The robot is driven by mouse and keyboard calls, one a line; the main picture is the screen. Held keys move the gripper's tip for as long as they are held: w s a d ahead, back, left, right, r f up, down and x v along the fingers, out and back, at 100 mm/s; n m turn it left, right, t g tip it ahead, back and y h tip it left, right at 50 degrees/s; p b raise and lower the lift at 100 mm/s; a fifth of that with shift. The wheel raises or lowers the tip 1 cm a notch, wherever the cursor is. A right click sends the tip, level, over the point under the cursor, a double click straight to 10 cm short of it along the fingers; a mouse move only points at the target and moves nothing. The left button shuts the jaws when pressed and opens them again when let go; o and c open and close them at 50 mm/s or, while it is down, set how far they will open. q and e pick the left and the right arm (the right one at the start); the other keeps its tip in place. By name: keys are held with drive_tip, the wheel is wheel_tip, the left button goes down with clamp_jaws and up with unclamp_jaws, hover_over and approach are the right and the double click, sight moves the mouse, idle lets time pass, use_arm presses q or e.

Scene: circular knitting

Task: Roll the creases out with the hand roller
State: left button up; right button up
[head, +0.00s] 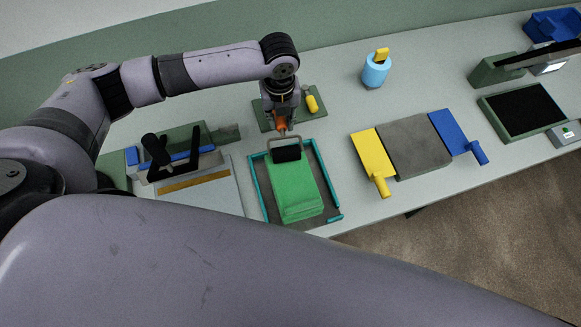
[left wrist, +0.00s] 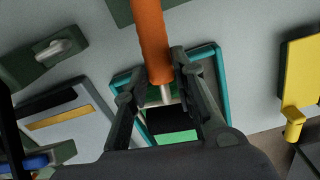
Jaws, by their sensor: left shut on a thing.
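The hand roller has an orange handle (left wrist: 152,40), a metal frame and a black roller (head: 287,154). My left gripper (head: 281,122) is shut on the orange handle, and its fingers also show in the left wrist view (left wrist: 157,88). The black roller is over the far end of the green fabric (head: 296,188); I cannot tell if it touches. The fabric lies lengthwise on a grey board with a teal edge frame (head: 256,190), with a fold or thicker band at its near end. My right gripper is not in view.
A green pad (head: 268,119) with a yellow-handled tool lies behind the frame. A rack with black and blue tools (head: 165,160) stands to the left. A grey mat (head: 415,147) between yellow and blue plates lies to the right. A light blue cup (head: 376,72) stands farther back.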

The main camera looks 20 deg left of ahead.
use_arm(q)
clamp_jaws()
drive_tip(key=shift+r, duration=2.55)
